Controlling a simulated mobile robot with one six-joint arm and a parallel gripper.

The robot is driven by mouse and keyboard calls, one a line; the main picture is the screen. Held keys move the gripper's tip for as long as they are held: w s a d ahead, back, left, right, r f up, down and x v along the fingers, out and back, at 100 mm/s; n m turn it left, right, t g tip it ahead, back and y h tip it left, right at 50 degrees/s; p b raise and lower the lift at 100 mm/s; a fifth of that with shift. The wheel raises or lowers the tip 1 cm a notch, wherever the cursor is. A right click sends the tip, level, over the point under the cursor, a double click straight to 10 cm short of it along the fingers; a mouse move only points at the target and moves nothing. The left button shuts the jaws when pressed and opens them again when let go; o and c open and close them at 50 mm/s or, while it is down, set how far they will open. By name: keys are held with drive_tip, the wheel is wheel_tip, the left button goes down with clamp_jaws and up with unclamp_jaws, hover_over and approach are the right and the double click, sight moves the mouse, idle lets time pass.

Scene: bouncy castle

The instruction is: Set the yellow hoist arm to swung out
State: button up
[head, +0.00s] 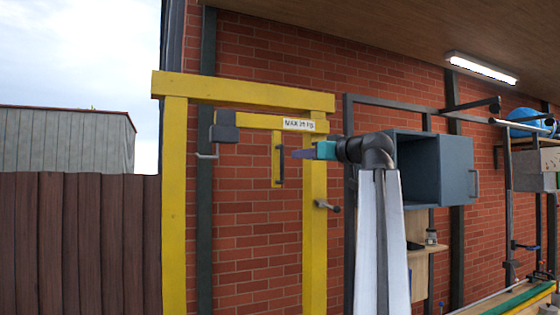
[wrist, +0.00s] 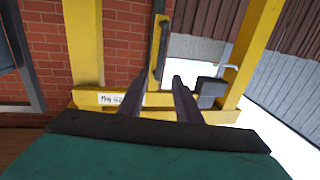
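The yellow hoist arm (head: 255,120) runs left from the right post, below the top beam of a yellow frame (head: 174,200). It carries a MAX label (head: 298,124) and a dark grey block (head: 225,127), with a hook (head: 207,155) below. A yellow plate with a dark upright handle (head: 281,162) hangs from it; the handle also shows in the wrist view (wrist: 162,52). My gripper (head: 298,154) is just right of the handle in the head view. In the wrist view its fingers (wrist: 159,76) are apart and empty, pointing towards the handle; I see no contact.
A lever with a dark knob (head: 328,206) sticks out of the right post. A grey open cabinet (head: 432,168) on dark rails stands right, beside my arm. A brick wall (head: 255,215) is behind the frame. A wooden fence (head: 80,240) is at left.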

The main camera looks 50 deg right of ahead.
sight(283, 157)
drive_tip(key=w+p, duration=0.1)
drive_tip(key=w, duration=0.2)
drive_tip(key=w+d, duration=0.1)
drive_tip(key=w, duration=0.3)
drive_tip(key=w+d+p, duration=0.1)
drive_tip(key=w, duration=0.2)
drive_tip(key=shift+w+r+p, duration=0.15)
drive_tip(key=shift+w+p, duration=0.15)
drive_tip(key=shift+w, duration=0.1)
drive_tip(key=shift+w+d, duration=0.15)
drive_tip(key=shift+w, duration=0.6)
drive_tip(key=shift+c, duration=0.4)
